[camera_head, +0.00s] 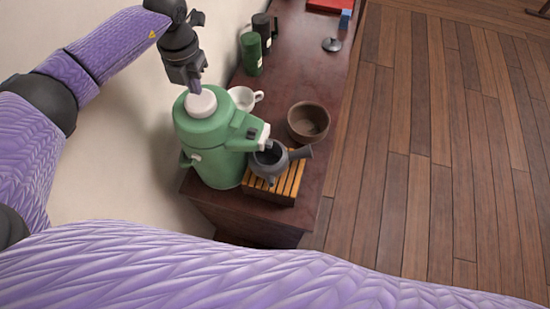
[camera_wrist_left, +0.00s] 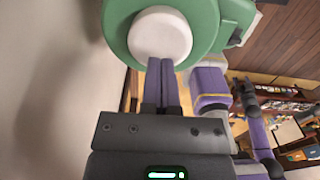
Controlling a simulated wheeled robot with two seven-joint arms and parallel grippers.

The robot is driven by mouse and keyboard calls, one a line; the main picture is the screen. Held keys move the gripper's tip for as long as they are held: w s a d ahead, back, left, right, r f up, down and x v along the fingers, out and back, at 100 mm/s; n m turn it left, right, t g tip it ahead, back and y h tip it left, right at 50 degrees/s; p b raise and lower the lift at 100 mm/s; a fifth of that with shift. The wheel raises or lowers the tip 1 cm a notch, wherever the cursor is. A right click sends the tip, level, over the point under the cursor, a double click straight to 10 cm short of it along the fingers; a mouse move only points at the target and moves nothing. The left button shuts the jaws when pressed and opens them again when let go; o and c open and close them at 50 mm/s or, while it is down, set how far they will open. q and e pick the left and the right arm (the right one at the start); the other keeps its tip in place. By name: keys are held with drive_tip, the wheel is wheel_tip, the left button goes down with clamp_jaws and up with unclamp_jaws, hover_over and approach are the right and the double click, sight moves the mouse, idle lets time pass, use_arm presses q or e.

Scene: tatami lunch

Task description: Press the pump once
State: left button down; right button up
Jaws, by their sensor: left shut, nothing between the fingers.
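A green pump pot (camera_head: 215,145) stands upright at the near left end of the dark table. Its round white pump button (camera_head: 201,104) is on top; it also shows in the wrist view (camera_wrist_left: 160,34). My left gripper (camera_head: 196,90) is shut and empty and points down at the button. In the wrist view its fingertips (camera_wrist_left: 161,65) overlap the button's edge. I cannot tell whether they touch it. The pot's spout reaches over a grey teapot (camera_head: 268,162) on a slatted wooden stand (camera_head: 291,183).
A white cup (camera_head: 243,98) and a brown bowl (camera_head: 308,121) stand close behind the pot. A green canister (camera_head: 251,54) and a dark canister (camera_head: 263,31) are farther back. The dark table (camera_head: 300,70) is bare towards its middle. A pale wall is on the left.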

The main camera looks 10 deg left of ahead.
sight(199, 100)
use_arm(q)
drive_tip(key=shift+f, duration=0.1)
drive_tip(key=shift+f+b, duration=1.5)
drive_tip(key=shift+f, duration=0.5)
drive_tip(key=shift+r, duration=0.15)
drive_tip(key=shift+r+p, duration=1.75)
drive_tip(key=shift+r, duration=0.15)
drive_tip(key=shift+r, duration=0.1)
wheel_tip(199, 100, up, 6)
drive_tip(key=p, duration=0.5)
